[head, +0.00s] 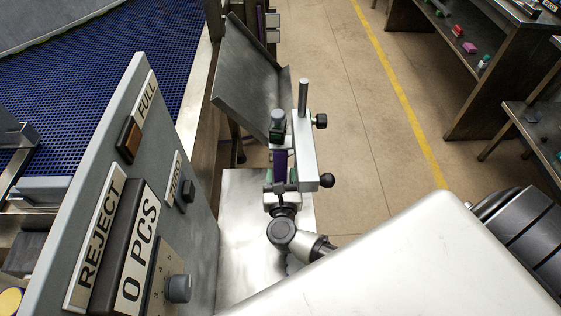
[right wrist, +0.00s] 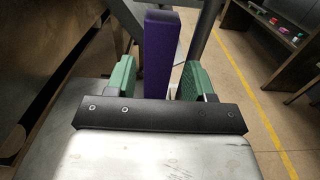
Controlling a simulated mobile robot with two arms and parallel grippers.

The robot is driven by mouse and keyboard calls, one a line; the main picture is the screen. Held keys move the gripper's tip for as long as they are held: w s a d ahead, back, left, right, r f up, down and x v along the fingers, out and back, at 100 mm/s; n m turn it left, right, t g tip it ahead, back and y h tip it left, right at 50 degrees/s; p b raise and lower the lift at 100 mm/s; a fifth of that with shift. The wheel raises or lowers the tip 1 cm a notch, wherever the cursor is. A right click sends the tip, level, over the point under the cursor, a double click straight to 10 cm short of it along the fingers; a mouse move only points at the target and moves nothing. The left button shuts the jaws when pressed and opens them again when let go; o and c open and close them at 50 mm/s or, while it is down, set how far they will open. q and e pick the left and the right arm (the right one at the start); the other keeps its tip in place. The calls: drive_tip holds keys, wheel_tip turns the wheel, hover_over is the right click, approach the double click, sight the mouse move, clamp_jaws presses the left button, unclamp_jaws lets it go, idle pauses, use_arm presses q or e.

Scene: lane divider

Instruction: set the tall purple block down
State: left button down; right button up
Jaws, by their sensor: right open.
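The tall purple block (head: 280,163) stands upright over the steel surface in the head view. In the right wrist view, the purple block (right wrist: 158,52) rises between the two green finger pads of my right gripper (right wrist: 157,80). A gap shows on each side of it, so the jaws are open around it without gripping. The block's foot is hidden behind the dark gripper bar. In the head view my right gripper (head: 281,176) is small and partly hidden by its own wrist. My left gripper is not in view.
A metal post with a clamp and black knobs (head: 305,140) stands just right of the block. A tilted steel plate (head: 250,75) is behind. The grey REJECT panel (head: 145,190) and blue conveyor (head: 130,60) are left. Bare steel table (head: 245,240) lies in front.

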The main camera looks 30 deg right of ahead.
drive_tip(key=v, duration=0.5)
drive_tip(key=shift+b, duration=0.35)
